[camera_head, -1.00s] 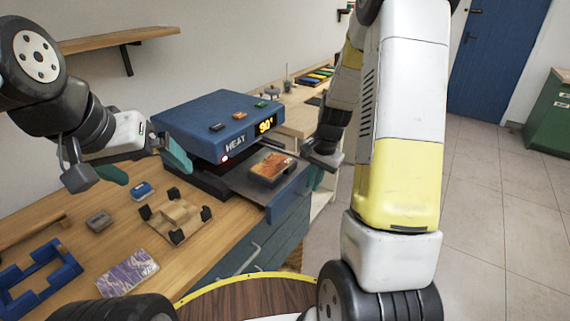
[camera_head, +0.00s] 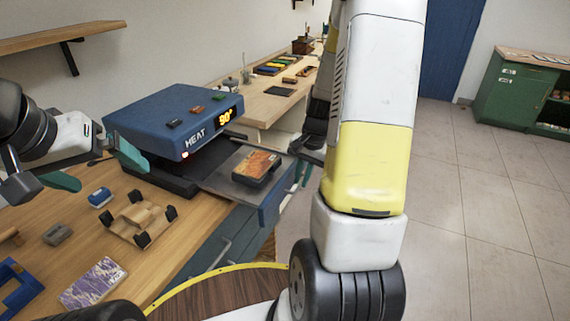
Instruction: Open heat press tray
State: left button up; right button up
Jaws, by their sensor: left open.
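The blue heat press (camera_head: 172,116) stands on the wooden bench, with "HEAT" and a lit "90°" display on its front. Its grey tray (camera_head: 222,180) sticks out toward the right, clear of the press body. A dark block with an orange patterned top (camera_head: 257,167) rests on the tray. My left gripper (camera_head: 95,168) is open and empty at the left of the press, its teal fingers apart. My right gripper (camera_head: 303,166) is at the tray's outer right end, partly hidden behind my own arm; whether its fingers are shut on the tray edge cannot be seen.
A wooden fixture with black corner clips (camera_head: 141,218), a small blue block (camera_head: 100,197), a grey block (camera_head: 57,234), a patterned purple booklet (camera_head: 93,283) and a blue frame (camera_head: 15,287) lie on the bench. A green cabinet (camera_head: 515,92) stands far right. Open floor lies right.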

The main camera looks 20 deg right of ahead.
jog(key=o, duration=0.3)
jog(key=shift+r, duration=0.1)
notch_tip(320, 180, up, 8)
jog(key=s+d, duration=0.1)
jog(key=shift+f, duration=0.25)
jog(key=s+a+r+n+t, duration=0.4)
jog(key=s+a+r+n, duration=0.5)
jog(key=s+a+r, duration=0.5)
notch_tip(320, 180, up, 2)
jog(key=shift+r+t+y, duration=0.2)
jog(key=shift+t+y, duration=0.2)
